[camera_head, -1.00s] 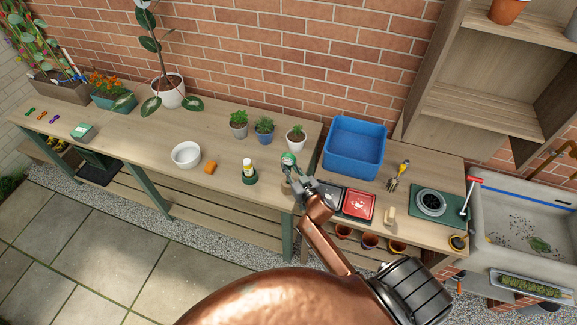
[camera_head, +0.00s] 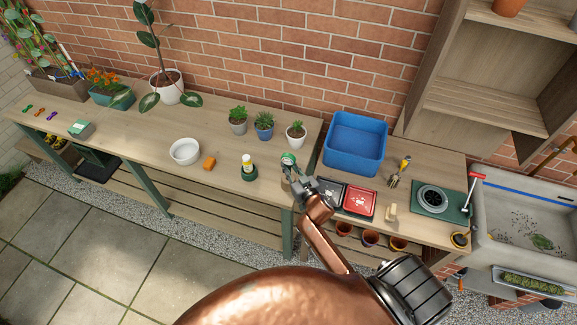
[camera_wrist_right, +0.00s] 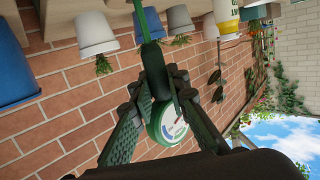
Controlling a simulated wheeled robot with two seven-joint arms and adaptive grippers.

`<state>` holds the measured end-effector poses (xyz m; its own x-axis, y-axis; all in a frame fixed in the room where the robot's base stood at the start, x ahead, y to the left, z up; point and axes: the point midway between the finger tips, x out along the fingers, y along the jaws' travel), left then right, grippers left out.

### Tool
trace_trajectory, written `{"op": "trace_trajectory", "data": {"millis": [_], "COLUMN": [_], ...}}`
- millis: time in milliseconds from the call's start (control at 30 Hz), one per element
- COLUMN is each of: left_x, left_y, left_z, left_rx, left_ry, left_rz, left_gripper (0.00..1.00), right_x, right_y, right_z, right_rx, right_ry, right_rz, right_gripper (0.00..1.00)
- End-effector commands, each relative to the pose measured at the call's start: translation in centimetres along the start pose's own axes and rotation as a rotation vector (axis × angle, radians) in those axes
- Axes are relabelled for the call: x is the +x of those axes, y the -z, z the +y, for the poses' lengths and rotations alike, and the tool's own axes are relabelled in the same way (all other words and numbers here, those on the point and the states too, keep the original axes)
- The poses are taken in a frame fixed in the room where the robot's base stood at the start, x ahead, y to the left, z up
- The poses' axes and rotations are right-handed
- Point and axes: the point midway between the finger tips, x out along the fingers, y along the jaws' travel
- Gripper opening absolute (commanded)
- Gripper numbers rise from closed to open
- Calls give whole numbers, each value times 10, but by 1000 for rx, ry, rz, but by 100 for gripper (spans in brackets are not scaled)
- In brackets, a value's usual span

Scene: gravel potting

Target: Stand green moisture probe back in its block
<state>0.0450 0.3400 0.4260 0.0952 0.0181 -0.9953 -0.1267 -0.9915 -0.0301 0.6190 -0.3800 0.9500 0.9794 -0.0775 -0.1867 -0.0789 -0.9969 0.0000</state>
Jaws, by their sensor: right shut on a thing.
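My right gripper (camera_head: 291,172) is shut on the green moisture probe (camera_head: 288,158) near the right front of the long bench. In the right wrist view, which is upside down, the fingers (camera_wrist_right: 158,108) close around the probe's neck. Its round white dial (camera_wrist_right: 173,126) faces the camera and its thin green shaft (camera_wrist_right: 140,22) points down towards the bench. The shaft's tip is out of that view. A small pale wooden block (camera_head: 391,212) stands on the right-hand bench; I cannot tell whether it has a hole. My left gripper is not in view.
A blue tub (camera_head: 355,146), a red tray (camera_head: 360,203) and a hand fork (camera_head: 398,175) lie to the right.

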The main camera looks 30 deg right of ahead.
Motion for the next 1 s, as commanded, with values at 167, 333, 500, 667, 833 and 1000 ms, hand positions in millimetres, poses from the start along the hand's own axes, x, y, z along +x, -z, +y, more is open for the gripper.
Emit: {"op": "trace_trajectory", "data": {"millis": [167, 333, 500, 667, 833, 1000], "left_x": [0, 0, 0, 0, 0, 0], "left_y": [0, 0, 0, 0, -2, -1], "left_z": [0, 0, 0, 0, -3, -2], "left_rx": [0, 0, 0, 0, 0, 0], "left_ry": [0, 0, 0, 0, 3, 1], "left_rz": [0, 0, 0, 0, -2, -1], "left_gripper": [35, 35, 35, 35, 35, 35], "right_x": [0, 0, 0, 0, -3, -24], "right_y": [1, 1, 1, 0, 0, -1], "right_z": [0, 0, 0, 0, 0, 1], "right_rx": [0, 0, 0, 0, 0, 0], "right_ry": [0, 0, 0, 0, 0, 0], "right_rz": [1, 1, 1, 1, 0, 0], "right_gripper": [0, 23, 35, 35, 35, 35]}}
